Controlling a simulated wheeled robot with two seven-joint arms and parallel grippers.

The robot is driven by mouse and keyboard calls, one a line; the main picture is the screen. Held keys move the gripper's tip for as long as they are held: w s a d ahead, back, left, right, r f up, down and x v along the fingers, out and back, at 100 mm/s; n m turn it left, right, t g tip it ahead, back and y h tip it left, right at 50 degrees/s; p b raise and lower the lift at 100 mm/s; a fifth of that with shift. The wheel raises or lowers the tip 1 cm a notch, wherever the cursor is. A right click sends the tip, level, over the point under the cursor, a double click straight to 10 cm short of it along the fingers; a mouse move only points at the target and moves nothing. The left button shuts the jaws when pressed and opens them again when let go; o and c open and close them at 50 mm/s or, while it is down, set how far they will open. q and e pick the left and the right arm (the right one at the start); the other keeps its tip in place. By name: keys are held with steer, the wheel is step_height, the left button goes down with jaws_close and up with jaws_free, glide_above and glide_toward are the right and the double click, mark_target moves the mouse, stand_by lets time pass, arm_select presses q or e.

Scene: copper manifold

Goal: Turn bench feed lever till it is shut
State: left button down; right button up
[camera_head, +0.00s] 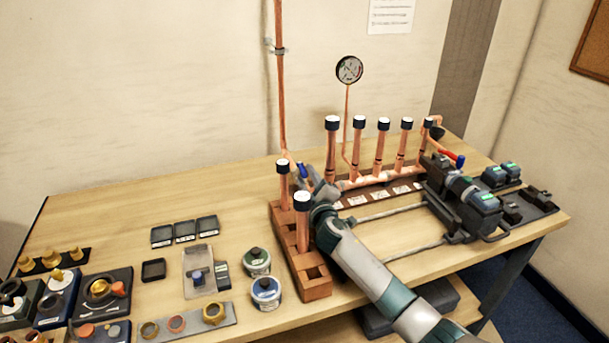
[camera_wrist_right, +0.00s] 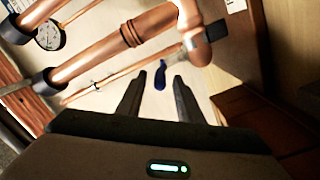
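A small blue lever handle (camera_head: 302,170) stands at the foot of the tall copper riser, at the left end of the copper manifold (camera_head: 362,181). My right gripper (camera_head: 317,183) is just right of it. In the right wrist view my right gripper (camera_wrist_right: 156,82) has its two fingers apart, and the blue handle (camera_wrist_right: 160,75) shows between their tips. I cannot tell whether the fingers touch it. The valve body under the handle is mostly hidden in the head view. My left gripper is not in view.
A brick stand (camera_head: 315,290) with two capped copper pipes is close left of my right arm. Upright capped pipes (camera_head: 332,150) stand behind the gripper. A red and blue lever (camera_head: 457,160) is at the manifold's right end. Two tins (camera_head: 265,290) stand left of the stand.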

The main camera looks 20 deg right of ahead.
steer(key=shift+s+a, duration=0.1)
steer(key=shift+s, duration=1.7)
